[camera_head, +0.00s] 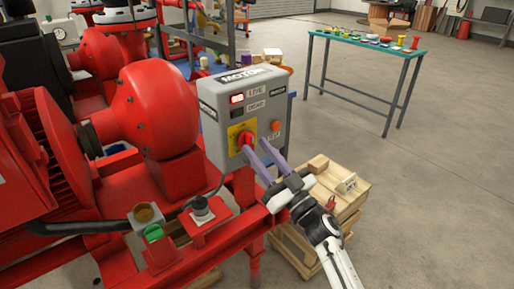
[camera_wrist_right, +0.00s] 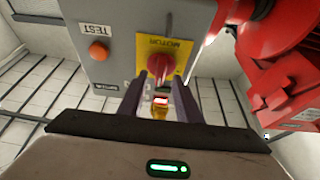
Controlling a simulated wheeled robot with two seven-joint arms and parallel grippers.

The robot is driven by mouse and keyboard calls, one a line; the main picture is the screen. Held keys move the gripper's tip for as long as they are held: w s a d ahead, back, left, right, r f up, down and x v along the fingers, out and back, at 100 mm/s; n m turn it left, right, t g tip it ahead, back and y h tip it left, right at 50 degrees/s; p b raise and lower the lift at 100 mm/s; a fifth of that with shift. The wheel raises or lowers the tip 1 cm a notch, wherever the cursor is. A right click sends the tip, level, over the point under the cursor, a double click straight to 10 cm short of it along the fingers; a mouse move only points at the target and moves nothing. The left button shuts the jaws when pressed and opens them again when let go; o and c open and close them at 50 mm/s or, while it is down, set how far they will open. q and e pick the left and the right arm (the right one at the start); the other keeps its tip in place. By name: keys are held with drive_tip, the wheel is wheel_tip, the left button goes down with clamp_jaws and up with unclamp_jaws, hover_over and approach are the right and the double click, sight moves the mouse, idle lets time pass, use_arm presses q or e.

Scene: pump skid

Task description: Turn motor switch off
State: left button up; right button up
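The grey motor switch box (camera_head: 262,108) stands on a post in front of the red pump skid. On its front is a red rotary knob (camera_head: 244,137) on a yellow plate; the knob also shows in the right wrist view (camera_wrist_right: 160,65). The lamp by the LIVE label (camera_head: 237,98) glows red, and the one by the lower label is dark. My right gripper (camera_head: 256,151) points at the knob with its two purple fingers apart. In the wrist view the knob lies between and just beyond the fingertips; I cannot tell whether they touch it. My left gripper is not in view.
An orange test button (camera_head: 276,126) sits right of the knob. A wooden crate (camera_head: 345,205) with small blocks stands below my right arm. Red motor and pump housings (camera_head: 150,110) fill the left. A green-topped table (camera_head: 370,40) stands behind; the floor at right is clear.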

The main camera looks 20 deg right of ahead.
drive_tip(key=shift+w+a+r, duration=0.2)
drive_tip(key=shift+w+r, duration=0.05)
drive_tip(key=shift+w, duration=0.35)
clamp_jaws()
